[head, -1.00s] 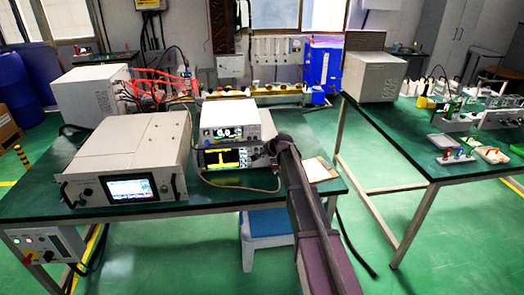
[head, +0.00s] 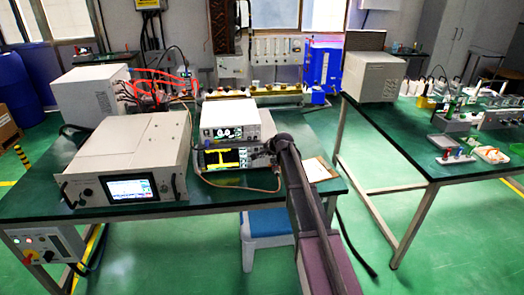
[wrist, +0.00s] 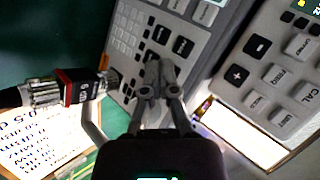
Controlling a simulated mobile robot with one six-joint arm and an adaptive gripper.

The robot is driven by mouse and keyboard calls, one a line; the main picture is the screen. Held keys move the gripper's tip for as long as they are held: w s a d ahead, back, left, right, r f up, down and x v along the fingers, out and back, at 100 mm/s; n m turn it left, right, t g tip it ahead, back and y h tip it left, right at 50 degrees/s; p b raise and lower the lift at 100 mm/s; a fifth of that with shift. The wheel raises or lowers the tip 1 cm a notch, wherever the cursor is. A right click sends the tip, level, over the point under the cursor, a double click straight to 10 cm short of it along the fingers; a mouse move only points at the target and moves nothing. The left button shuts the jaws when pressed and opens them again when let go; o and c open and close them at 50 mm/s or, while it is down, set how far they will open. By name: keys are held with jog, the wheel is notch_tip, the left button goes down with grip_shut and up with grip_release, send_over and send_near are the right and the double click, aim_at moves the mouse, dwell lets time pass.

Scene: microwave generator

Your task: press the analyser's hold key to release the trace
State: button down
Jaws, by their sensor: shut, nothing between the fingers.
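The analyser (head: 224,159) is the lower of two stacked instruments on the near bench, with a dark screen and a yellow trace. In the wrist view its grey key panel (wrist: 128,42) stands tilted, with rows of small dark keys and a few larger ones. My gripper (wrist: 158,68) is shut and empty, its fingertips over this panel beside the larger dark keys (wrist: 182,46). I cannot tell whether the tips touch a key, and the labels are too small to read, so I cannot pick out the hold key. In the head view my arm hides the gripper's tips.
The upper instrument (head: 228,119) sits on the analyser; its plus and minus keys (wrist: 247,60) show close at the right. A cable connector (wrist: 72,88) joins the analyser's panel at the left. A large generator (head: 130,165) stands left; a paper sheet (head: 318,169) lies right.

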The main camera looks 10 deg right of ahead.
jog(key=shift+s, duration=0.75)
jog(key=shift+s, duration=2.55)
jog(key=s+d+r+n+g+h+p, duration=0.1)
jog(key=s+n+g+h+p, duration=0.2)
jog(key=s, duration=3.3)
jog(key=n+g+p, duration=0.4)
jog(key=n+g, duration=0.2)
jog(key=n, duration=0.2)
jog(key=shift+d+h+p, duration=0.3)
jog(key=shift+d+h, duration=0.1)
